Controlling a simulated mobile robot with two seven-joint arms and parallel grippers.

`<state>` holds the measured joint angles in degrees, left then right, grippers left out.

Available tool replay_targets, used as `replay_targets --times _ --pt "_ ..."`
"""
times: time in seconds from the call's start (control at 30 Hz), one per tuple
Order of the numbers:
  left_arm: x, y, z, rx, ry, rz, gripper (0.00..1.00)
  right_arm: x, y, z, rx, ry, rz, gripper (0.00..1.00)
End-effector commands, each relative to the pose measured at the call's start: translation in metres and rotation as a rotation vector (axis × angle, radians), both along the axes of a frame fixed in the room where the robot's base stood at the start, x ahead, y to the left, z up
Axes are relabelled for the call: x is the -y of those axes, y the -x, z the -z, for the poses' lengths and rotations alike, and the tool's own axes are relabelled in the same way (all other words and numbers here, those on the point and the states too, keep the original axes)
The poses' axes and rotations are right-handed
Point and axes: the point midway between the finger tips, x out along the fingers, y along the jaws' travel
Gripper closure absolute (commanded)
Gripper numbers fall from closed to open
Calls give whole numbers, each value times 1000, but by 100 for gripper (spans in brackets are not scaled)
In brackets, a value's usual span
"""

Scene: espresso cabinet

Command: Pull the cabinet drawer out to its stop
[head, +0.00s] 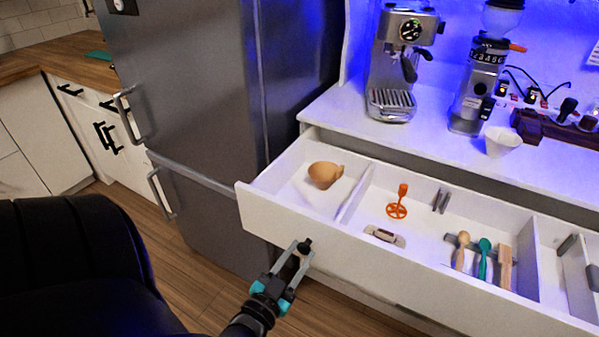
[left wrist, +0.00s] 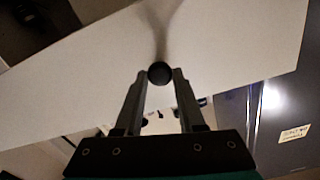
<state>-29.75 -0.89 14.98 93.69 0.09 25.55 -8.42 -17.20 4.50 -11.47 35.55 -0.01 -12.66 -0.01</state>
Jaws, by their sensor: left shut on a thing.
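The white cabinet drawer (head: 375,275) is pulled out from under the counter, and its compartments are open to view from above. My left gripper (head: 301,251) is in front of the drawer face, shut on the small dark round drawer knob (head: 306,243). In the left wrist view the knob (left wrist: 160,73) sits between the two fingertips of my left gripper (left wrist: 160,80), against the white drawer front (left wrist: 230,40). My right gripper is in neither view.
In the drawer are a tan cup (head: 324,175), an orange tool (head: 397,205) and several stirring utensils (head: 485,250). An espresso machine (head: 400,60), a grinder (head: 480,85) and a white cup (head: 502,141) stand on the counter. A grey fridge (head: 200,90) is at left, a black chair (head: 75,260) in front.

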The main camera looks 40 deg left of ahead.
Motion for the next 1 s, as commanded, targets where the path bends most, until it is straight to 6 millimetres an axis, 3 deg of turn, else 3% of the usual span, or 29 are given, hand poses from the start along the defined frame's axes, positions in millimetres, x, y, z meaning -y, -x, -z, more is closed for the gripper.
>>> replay_targets --times 0.1,0.13,0.37,0.73,0.87,1.0 --pt "2 4 5 -13 3 1 100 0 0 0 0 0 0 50" --pt "2 4 5 -13 3 1 59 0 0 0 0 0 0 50" --pt "1 3 3 -7 2 0 33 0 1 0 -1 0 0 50" --pt "2 7 2 -5 1 0 31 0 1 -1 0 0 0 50" --pt "5 23 2 -8 1 0 31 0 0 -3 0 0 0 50" --pt "12 53 2 -10 2 -1 31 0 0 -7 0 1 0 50"
